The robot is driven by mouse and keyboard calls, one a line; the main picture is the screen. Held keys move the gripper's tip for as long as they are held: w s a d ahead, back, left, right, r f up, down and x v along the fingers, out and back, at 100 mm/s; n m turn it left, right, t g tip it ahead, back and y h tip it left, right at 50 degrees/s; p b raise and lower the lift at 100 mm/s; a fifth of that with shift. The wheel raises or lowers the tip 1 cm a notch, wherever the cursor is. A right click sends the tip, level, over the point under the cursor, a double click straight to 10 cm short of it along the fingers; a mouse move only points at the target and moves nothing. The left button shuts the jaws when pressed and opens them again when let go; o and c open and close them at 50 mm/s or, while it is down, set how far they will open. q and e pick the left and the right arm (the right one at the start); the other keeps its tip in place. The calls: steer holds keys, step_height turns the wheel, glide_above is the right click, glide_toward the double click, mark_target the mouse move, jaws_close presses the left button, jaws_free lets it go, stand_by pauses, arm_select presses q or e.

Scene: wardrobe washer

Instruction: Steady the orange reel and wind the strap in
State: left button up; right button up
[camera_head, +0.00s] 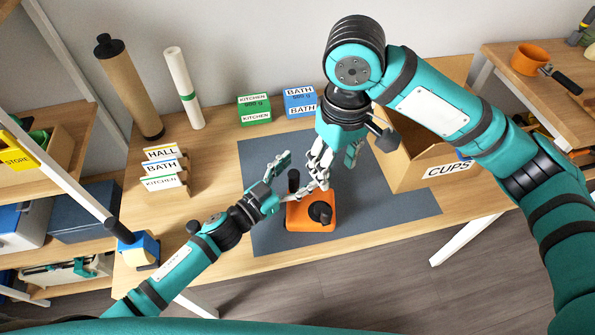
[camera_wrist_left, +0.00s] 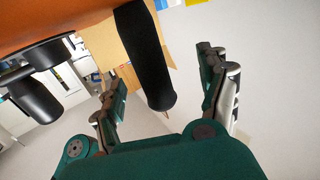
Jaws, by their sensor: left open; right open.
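The orange reel (camera_head: 298,218) stands on the dark grey mat, with a black upright handle (camera_head: 293,181) and a black crank knob (camera_head: 320,212) on it. My left gripper (camera_head: 285,180) is open at the reel's left side, its fingers on either side of the upright handle. In the left wrist view the black handle (camera_wrist_left: 147,60) stands between the spread fingers (camera_wrist_left: 158,65), and the orange body (camera_wrist_left: 60,22) fills the upper left. My right gripper (camera_head: 335,172) is open and points down above the reel. I cannot make out the strap.
The mat (camera_head: 275,240) is mostly clear around the reel. An open cardboard box labelled CUPS (camera_head: 410,178) stands to the right. Green (camera_head: 254,109) and blue (camera_head: 299,101) label boxes stand behind. Label cards (camera_head: 163,168) and rolls (camera_head: 133,88) are at the left.

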arm_select(q)
steer(key=v, duration=1.1)
steer(key=shift+s+a, duration=0.25)
steer(key=shift+s, duration=0.1)
